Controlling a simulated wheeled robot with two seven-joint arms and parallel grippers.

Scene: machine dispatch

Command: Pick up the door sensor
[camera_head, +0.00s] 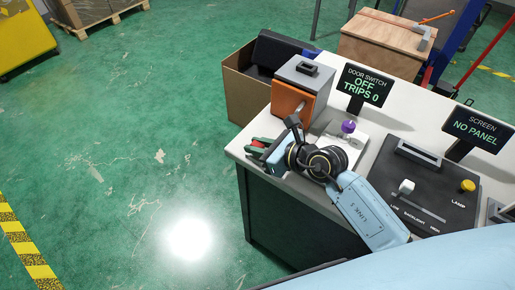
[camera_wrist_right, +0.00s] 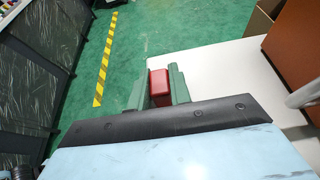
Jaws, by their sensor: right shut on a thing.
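The door sensor, a small red block (camera_wrist_right: 158,87), sits between the two green fingers of my right gripper (camera_wrist_right: 159,88), which is shut on it. In the head view this gripper (camera_head: 259,148) is at the left edge of the white bench, its fingers and the red block partly hidden by my wrist. Whether the block touches the bench top is hard to tell. A grey box with an orange door (camera_head: 290,102) stands just behind the gripper. The door switch display (camera_head: 365,86) reads OFF, TRIPS 0. My left gripper is not in view.
The white bench (camera_head: 385,102) also carries a purple knob (camera_head: 348,127), a black control panel (camera_head: 424,185) and a screen sign (camera_head: 478,133) reading NO PANEL. Green floor lies open to the left.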

